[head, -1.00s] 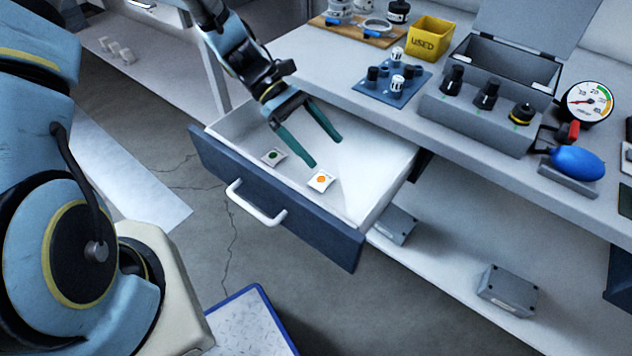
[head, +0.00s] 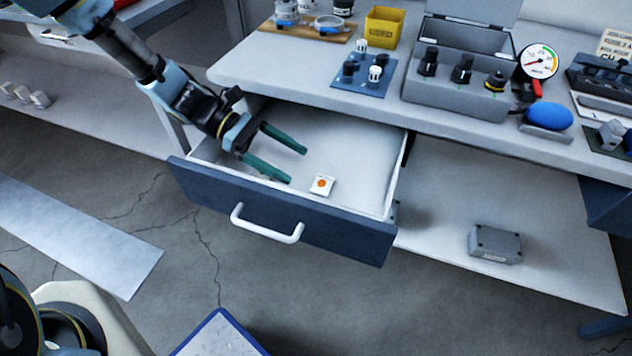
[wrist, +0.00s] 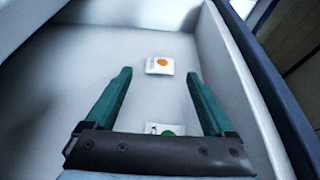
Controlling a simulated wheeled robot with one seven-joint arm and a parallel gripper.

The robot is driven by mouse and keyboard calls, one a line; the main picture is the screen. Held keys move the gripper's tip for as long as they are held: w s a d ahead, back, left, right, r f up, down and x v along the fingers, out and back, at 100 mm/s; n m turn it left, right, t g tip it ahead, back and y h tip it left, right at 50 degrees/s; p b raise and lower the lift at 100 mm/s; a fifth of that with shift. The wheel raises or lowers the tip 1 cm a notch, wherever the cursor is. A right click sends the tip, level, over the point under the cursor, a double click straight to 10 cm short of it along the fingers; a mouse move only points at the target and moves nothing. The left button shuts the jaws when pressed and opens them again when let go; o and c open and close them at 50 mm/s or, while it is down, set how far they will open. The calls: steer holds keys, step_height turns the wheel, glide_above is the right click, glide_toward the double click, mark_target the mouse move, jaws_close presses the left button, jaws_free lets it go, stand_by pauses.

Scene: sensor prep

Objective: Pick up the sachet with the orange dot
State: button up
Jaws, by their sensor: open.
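The sachet with the orange dot (head: 322,185) is a small white packet lying flat on the floor of the open drawer (head: 352,155), near its front wall. In the wrist view the orange-dot sachet (wrist: 159,66) lies just beyond the fingertips, roughly centred between them. My gripper (head: 298,165) has two green fingers, spread open and empty, reaching into the drawer to the left of this sachet. In the wrist view my gripper (wrist: 160,72) also has a green-dot sachet (wrist: 166,130) near its base, partly hidden; the arm hides it in the head view.
The drawer's blue front (head: 280,212) with a white handle (head: 266,226) and its pale side walls surround the sachets. The bench top (head: 300,68) overhangs the back, holding a yellow bin (head: 383,27), a blue knob board (head: 362,76) and a grey case (head: 455,95). A grey box (head: 495,243) sits on the lower shelf.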

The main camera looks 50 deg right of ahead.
mark_target(330, 184)
steer(key=p+x, duration=0.1)
steer(key=x, duration=0.7)
steer(key=shift+s, duration=0.1)
jaws_close()
stand_by(0.6)
